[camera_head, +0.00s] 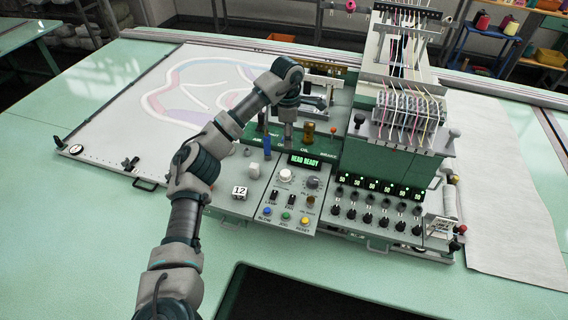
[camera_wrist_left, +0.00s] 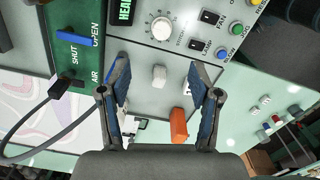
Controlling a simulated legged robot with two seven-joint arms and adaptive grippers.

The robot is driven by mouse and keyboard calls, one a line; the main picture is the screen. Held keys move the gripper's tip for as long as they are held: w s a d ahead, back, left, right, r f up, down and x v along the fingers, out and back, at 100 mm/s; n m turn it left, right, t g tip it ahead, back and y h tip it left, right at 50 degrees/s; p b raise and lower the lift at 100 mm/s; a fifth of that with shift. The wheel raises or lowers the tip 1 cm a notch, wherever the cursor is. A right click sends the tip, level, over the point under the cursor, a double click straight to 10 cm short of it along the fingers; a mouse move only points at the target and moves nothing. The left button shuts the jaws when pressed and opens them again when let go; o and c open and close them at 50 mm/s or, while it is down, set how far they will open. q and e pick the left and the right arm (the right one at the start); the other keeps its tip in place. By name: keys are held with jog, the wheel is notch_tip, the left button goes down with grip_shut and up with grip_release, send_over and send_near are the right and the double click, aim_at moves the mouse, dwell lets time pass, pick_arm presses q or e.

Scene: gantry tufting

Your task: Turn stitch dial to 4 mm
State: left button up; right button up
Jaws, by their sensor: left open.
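The stitch dial, a white round knob (camera_head: 286,175), sits on the grey control panel below the green "HEAD READY" display. In the left wrist view the white dial (camera_wrist_left: 160,28) shows with a scale ring around it, beyond the fingertips. My left gripper (camera_head: 288,132) hangs over the green strip behind the panel, and its fingers are hard to make out there. In the left wrist view the gripper (camera_wrist_left: 158,67) is open and empty, its two fingers apart. A small white block (camera_wrist_left: 159,75) shows between them, below. My right gripper is in neither view.
A darker knob (camera_head: 313,182) sits right of the dial, with switches and coloured buttons (camera_head: 285,215) below. The tufting head (camera_head: 395,130) stands to the right. The table's left front is clear.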

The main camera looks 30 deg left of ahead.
pick_arm(q)
jog(key=b, duration=0.1)
send_over(286, 172)
notch_tip(286, 172, down, 6)
jog(key=f, duration=0.9)
jog(key=shift+a+f, duration=0.3)
jog(key=shift+a, duration=0.05)
jog(key=shift+d+f, duration=0.2)
jog(key=shift+f, duration=0.1)
jog(key=shift+d+f, duration=0.15)
jog(key=shift+d, duration=0.3)
jog(key=c, duration=0.8)
jog(key=shift+a, duration=0.35)
jog(key=c, duration=0.3)
